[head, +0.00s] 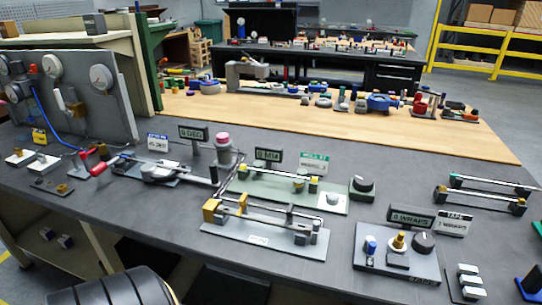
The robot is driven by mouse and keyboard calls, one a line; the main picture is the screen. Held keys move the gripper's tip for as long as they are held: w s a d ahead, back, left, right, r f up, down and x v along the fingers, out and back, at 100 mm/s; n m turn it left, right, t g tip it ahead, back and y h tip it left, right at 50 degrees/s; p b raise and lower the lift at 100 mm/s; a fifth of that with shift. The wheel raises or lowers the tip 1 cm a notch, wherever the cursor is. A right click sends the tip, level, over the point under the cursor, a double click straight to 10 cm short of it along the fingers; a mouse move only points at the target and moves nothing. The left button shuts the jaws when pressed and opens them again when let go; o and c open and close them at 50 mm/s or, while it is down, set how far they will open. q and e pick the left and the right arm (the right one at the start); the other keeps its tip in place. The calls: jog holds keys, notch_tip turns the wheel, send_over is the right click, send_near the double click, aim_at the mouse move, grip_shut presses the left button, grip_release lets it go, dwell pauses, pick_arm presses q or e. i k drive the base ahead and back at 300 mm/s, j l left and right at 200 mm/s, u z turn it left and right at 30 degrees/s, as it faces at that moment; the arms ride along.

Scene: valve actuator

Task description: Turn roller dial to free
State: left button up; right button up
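A black dial with a pale mark (362,184) stands at the right end of a green-based fixture (290,197) with a roller-like bar and yellow blocks. A second black dial (424,242) sits on a grey plate (372,273) at the front right, beside a brass post (398,240) and a blue-topped part (370,245). The lettering around both dials is too small to read, so I cannot tell which is the roller dial or where it is set. Neither of my grippers shows.
A grey-based bar fixture (265,238) lies in front of the green one. A red-handled lever fixture (155,170) and a gauge panel (75,95) stand to the left. Small signs (411,217) stand among the fixtures. Bare dark table (400,180) lies right of the first dial.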

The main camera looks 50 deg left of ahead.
aim_at(333, 198)
jog(key=u, duration=1.45)
jog(key=l+z, duration=0.35)
jog(key=l, duration=0.6)
jog(key=i, duration=0.05)
